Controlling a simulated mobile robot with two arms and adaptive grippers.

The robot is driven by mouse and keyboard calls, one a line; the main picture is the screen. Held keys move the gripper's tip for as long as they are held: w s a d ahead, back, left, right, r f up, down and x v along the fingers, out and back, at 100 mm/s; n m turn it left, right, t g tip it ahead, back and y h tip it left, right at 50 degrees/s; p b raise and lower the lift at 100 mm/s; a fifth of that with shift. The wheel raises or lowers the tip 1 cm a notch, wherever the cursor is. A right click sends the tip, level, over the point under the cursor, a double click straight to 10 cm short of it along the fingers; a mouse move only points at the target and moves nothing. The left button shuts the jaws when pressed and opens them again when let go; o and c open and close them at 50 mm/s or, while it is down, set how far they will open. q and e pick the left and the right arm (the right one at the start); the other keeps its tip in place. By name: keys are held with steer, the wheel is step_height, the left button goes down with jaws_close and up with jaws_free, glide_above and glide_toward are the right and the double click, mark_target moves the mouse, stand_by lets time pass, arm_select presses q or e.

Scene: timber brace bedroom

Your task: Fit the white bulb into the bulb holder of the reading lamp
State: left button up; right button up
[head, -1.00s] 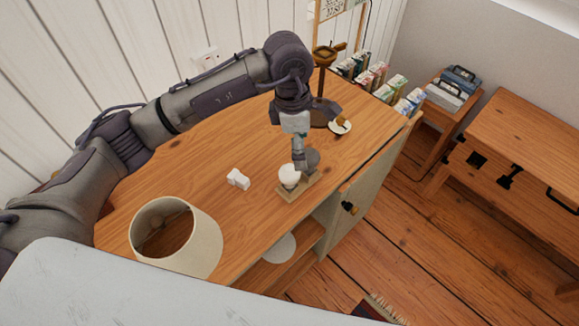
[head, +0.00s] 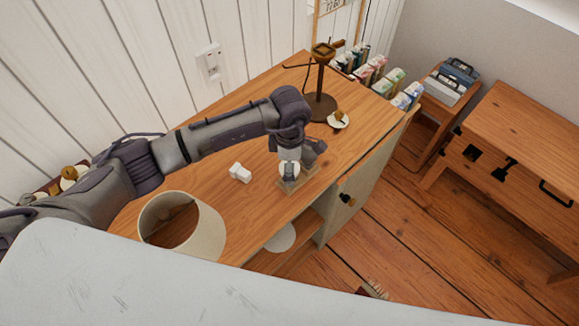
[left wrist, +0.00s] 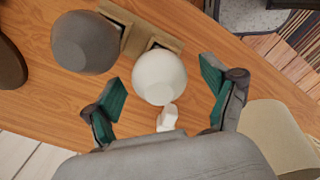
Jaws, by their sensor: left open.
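The white bulb (left wrist: 160,78) stands in a wooden block (left wrist: 172,42) on the cabinet top, beside a dark grey bulb (left wrist: 85,42). My left gripper (left wrist: 164,84) is open, with one finger on each side of the white bulb and a visible gap to both. In the head view my left gripper (head: 291,178) is down over the block and partly hides the white bulb (head: 284,168). The reading lamp (head: 319,82) is a dark stand with a round base and a brown top piece, standing farther back. My right gripper is not in view.
A cream lampshade (head: 205,228) stands at the near left of the cabinet top (head: 240,205). A small white block (head: 240,173) lies left of the gripper. A white saucer (head: 338,121) with a brown item lies beside the lamp base. Several cartons (head: 393,82) line the far edge.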

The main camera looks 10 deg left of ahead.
arm_select(q)
steer(key=shift+f, duration=0.95)
steer(key=shift+w, duration=0.1)
steer(key=c, duration=1.3)
steer(key=shift+o, duration=0.2)
steer(key=shift+r, duration=0.1)
